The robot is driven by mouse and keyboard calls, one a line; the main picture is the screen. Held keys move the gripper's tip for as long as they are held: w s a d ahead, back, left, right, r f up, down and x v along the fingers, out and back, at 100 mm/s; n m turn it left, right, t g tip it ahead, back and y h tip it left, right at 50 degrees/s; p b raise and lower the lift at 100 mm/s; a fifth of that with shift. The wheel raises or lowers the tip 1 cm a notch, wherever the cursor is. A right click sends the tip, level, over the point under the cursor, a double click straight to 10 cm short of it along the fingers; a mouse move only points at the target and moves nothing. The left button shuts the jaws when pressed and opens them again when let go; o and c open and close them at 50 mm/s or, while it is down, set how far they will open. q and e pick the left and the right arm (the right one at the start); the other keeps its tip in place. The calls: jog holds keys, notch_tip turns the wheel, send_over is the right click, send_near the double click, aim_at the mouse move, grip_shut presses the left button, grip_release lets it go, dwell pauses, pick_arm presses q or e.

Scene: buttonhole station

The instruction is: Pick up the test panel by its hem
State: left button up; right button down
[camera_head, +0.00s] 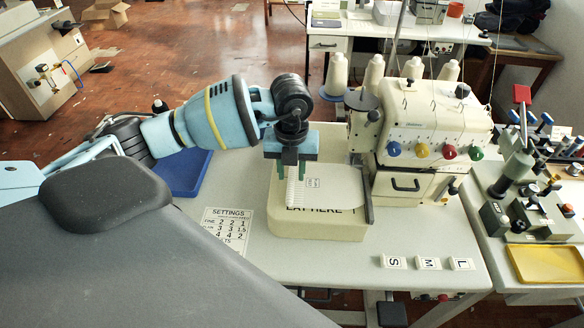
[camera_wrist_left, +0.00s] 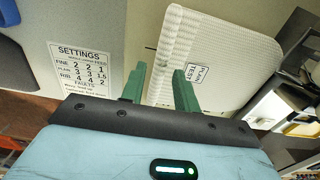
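The test panel (camera_head: 335,188) is a flat white piece with rounded corners and a small printed label. It lies on a cream block (camera_head: 300,226) marked "LAY HERE", left of the sewing machine. In the left wrist view the panel (camera_wrist_left: 222,52) shows a ribbed hem (camera_wrist_left: 168,45) along its left edge. My left gripper (camera_head: 291,180) is over the panel's left end. Its green fingers (camera_wrist_left: 159,72) are apart, with the hem edge showing between them and one finger overlapping the panel. Contact cannot be told. My right gripper is not in view.
The overlock machine (camera_head: 432,130) with thread cones stands close right of the block. A blue tray (camera_head: 188,178) and a settings card (camera_head: 228,226) lie to the left. Tags S, M and L (camera_head: 428,263) lie in front. A yellow tray (camera_head: 545,264) is at right.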

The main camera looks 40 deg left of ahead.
pick_arm(q)
jog(key=shift+f, duration=0.4)
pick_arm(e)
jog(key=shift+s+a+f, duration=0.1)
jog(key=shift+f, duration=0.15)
pick_arm(q)
jog(key=shift+r, duration=0.1)
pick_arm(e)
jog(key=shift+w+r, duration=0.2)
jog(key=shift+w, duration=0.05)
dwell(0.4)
pick_arm(q)
jog(key=shift+c, duration=0.3)
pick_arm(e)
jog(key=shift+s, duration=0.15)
pick_arm(q)
jog(key=c, duration=0.6)
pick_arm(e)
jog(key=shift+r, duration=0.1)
